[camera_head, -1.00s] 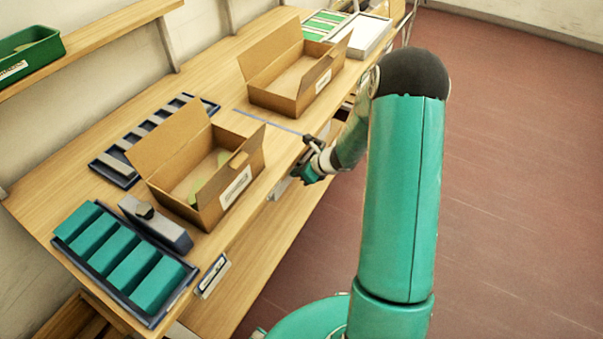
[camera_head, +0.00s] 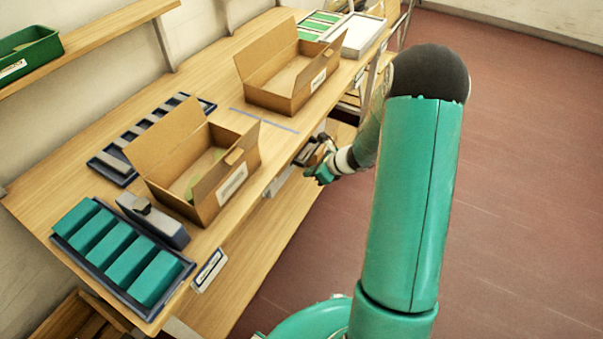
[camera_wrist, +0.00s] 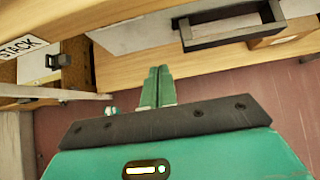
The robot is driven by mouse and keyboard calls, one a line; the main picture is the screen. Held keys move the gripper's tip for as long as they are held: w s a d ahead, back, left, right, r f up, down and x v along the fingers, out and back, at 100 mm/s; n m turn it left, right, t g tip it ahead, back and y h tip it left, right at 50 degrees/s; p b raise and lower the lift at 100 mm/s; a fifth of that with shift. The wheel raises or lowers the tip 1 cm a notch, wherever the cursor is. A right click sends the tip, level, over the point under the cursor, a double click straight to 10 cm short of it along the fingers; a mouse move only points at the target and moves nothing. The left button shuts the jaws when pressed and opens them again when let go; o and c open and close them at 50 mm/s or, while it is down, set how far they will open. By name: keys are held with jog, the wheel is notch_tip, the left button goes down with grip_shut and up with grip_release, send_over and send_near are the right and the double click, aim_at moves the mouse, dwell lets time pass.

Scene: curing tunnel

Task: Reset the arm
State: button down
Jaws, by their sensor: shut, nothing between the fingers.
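My gripper (camera_head: 316,172) is at the front edge of the wooden workbench (camera_head: 225,90), to the right of the nearer cardboard box in the head view. In the wrist view its two teal fingers (camera_wrist: 157,88) are together with nothing between them. They point towards the bench's wooden front edge. My arm is bent, with its upper link standing in front of the red floor.
Two open cardboard boxes, one nearer (camera_head: 222,201) and one farther (camera_head: 293,101), stand on the bench. A tray of teal blocks (camera_head: 70,247), a grey dispenser (camera_head: 160,226) and a dark slotted tray (camera_head: 108,176) are at left. Open red floor (camera_head: 520,180) lies right.

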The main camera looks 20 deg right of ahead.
jog(key=v, duration=0.7)
jog(key=s+a+r+n+g+h, duration=0.1)
jog(key=s+a+r+n, duration=0.3)
jog(key=a+r+n, duration=0.35)
jog(key=s+a+r+n+g, duration=0.2)
jog(key=s+a+r+n, duration=0.2)
jog(key=a+r+n, duration=0.35)
jog(key=s+a+r+n+t+h, duration=0.1)
jog(key=s+r+n+h, duration=0.3)
jog(key=s+r+n, duration=0.6)
jog(key=s+n, duration=0.3)
jog(key=s, duration=0.1)
jog(key=shift+a+r+t+h, duration=0.2)
jog(key=shift+r+t+h, duration=0.1)
jog(key=shift+r, duration=0.1)
